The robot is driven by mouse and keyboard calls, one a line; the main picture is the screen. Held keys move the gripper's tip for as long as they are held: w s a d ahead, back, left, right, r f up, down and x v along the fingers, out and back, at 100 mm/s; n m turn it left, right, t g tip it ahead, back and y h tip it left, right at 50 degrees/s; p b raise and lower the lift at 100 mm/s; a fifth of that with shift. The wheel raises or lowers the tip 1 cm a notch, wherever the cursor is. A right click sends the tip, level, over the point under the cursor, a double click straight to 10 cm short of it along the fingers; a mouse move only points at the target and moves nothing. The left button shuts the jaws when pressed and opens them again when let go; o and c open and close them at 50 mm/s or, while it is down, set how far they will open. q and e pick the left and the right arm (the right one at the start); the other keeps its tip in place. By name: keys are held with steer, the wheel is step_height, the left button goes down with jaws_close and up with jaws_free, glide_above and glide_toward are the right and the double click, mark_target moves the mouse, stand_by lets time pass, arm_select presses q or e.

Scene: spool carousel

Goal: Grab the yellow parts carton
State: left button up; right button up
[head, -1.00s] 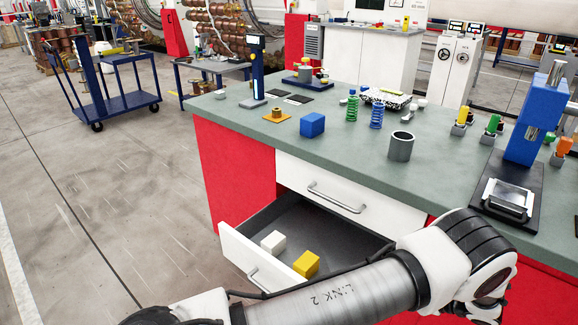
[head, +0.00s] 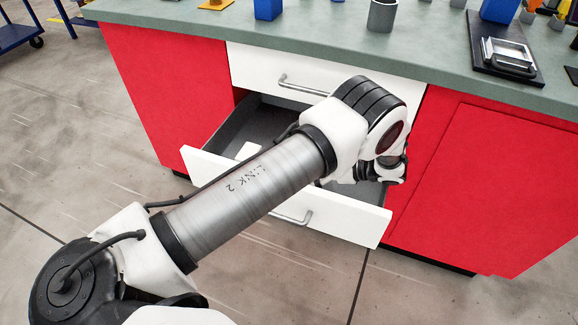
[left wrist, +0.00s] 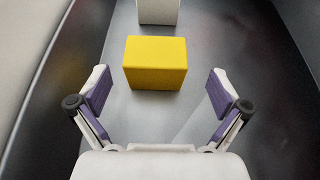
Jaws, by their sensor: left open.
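The yellow parts carton (left wrist: 156,62) lies on the dark floor of the open drawer (head: 350,222). In the left wrist view it sits just ahead of my left gripper (left wrist: 160,73), roughly centred between the two spread fingers. Clear gaps show on both sides, and neither finger touches it. My left gripper is open and empty. In the head view my left arm reaches over the drawer, hiding the yellow carton and most of the gripper. My right gripper is not in view.
A white carton (left wrist: 158,11) sits beyond the yellow one; it also shows partly in the head view (head: 247,151). Drawer walls flank the gripper. A closed white drawer (head: 262,68) is above, under the green worktop (head: 330,37). Red cabinet panels (head: 500,180) stand to the right.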

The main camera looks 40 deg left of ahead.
arm_select(q)
steer(key=x, duration=0.5)
steer(key=shift+s+a, duration=0.2)
steer(key=shift+s, duration=0.15)
steer(key=shift+d, duration=0.1)
steer(key=c, duration=1.3)
steer(key=shift+o, duration=0.2)
